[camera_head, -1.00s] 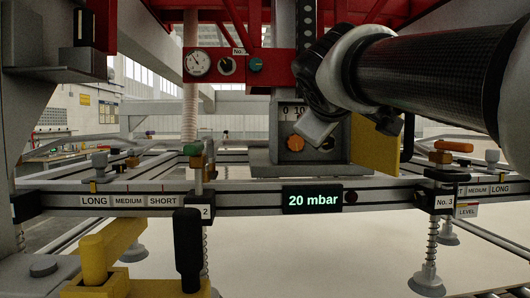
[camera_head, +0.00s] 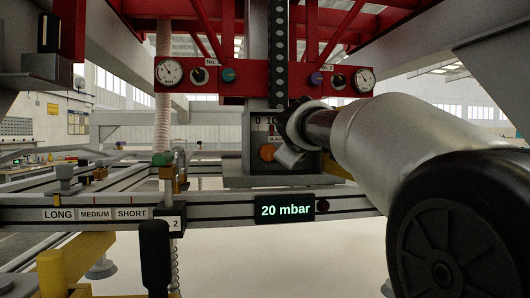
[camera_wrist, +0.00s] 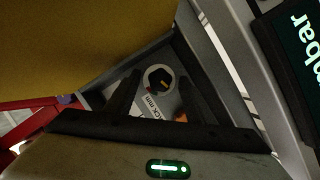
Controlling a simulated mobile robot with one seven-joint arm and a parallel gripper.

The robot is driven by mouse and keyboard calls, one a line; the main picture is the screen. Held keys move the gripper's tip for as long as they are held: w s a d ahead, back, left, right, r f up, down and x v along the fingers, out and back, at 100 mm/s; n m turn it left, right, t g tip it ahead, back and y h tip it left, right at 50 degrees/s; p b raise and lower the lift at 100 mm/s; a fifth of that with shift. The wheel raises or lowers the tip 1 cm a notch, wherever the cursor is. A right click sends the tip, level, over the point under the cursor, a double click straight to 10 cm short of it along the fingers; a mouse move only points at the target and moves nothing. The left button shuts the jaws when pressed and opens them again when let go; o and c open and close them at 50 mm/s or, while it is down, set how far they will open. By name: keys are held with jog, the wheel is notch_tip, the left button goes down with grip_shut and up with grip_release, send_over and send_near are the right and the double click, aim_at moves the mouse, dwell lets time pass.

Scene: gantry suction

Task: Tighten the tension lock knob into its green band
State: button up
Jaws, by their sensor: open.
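A grey box hanging on the centre column carries a scale and a label partly reading SLACK. An orange round knob (camera_head: 267,152) is on its front. My gripper (camera_head: 291,137) is in front of the box's right side and hides part of it. In the wrist view my gripper (camera_wrist: 158,78) is open, with a black finger on each side of a dark knob-like part (camera_wrist: 159,79) in a pale ring. A little orange shows beside the right finger. I cannot tell whether the dark part is the tension lock knob, and I make out no green band.
A yellow plate (camera_wrist: 80,40) fills the upper left of the wrist view, close to the gripper. A rail with a 20 mbar display (camera_head: 285,209) crosses below. Red panels with gauges (camera_head: 171,72) and knobs hang above. A black-handled post (camera_head: 155,255) stands front left.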

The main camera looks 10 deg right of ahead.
jog(key=c, duration=1.1)
jog(key=shift+o, duration=0.2)
jog(key=r+m+p, duration=0.1)
jog(key=p, duration=0.2)
jog(key=shift+d+y, duration=0.1)
jog(key=shift+y, duration=0.3)
jog(key=m+p, duration=0.1)
jog(key=p, duration=0.2)
jog(key=shift+m+g+y, duration=0.3)
jog(key=shift+y, duration=0.1)
jog(key=shift+f+m+p, duration=0.35)
jog(key=shift+m+p, duration=0.05)
jog(key=shift+p, duration=0.3)
jog(key=o, duration=1.1)
jog(key=shift+c, duration=0.2)
